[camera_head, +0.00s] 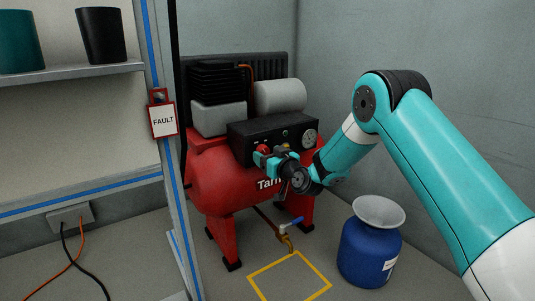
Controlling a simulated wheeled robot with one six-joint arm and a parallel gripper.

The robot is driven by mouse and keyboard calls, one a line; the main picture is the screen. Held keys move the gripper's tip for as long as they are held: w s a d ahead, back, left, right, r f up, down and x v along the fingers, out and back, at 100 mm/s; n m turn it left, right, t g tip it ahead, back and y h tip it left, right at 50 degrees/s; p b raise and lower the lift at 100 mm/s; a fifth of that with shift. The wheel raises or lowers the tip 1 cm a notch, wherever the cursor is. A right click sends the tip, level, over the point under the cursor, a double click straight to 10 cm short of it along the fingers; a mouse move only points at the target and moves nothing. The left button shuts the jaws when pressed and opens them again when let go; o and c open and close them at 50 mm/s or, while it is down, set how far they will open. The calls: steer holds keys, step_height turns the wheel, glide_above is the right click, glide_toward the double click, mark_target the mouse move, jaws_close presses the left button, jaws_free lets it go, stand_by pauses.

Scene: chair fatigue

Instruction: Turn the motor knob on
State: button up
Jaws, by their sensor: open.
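The motor knob (263,149) is small and red, on the front of the black control panel (242,145) of a red compressor (215,180). My gripper (265,157) is at the panel front, its teal fingers right at the knob and partly covering it. I cannot tell whether the fingers touch the knob or which way it points. The jaws are open. My wrist also hides part of the red tank and its lettering.
A round gauge (310,138) is on the panel's right. A blue container (369,252) with a funnel stands right. A FAULT tag (163,121) hangs on the shelf post (166,170).

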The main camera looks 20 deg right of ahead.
steer(key=shift+w+a, duration=0.15)
steer(key=shift+w, duration=0.3)
steer(key=shift+c, duration=0.2)
steer(key=c, duration=0.9)
